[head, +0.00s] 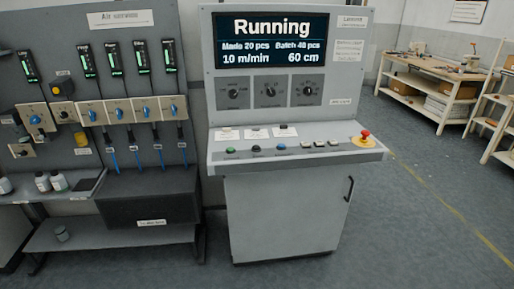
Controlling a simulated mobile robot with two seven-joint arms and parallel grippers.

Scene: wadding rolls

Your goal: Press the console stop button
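The grey console (290,150) stands in the middle of the head view. Its screen (272,42) reads "Running", with 10 m/min and 60 cm below. On the sloped desk is a row of small buttons: a green button (230,150), a dark button (256,149), a blue button (281,146) and several pale ones to the right. A red mushroom button (365,134) stands on a yellow base at the desk's right end. The small labels are too blurred to read, so I cannot tell which is marked stop. Neither of my grippers is in view.
A dark panel with air gauges and blue knobs (119,112) stands at the left, with a shelf of small bottles (58,181). A wooden workbench (430,80) is at the back right. The floor (400,230) right of the console is clear.

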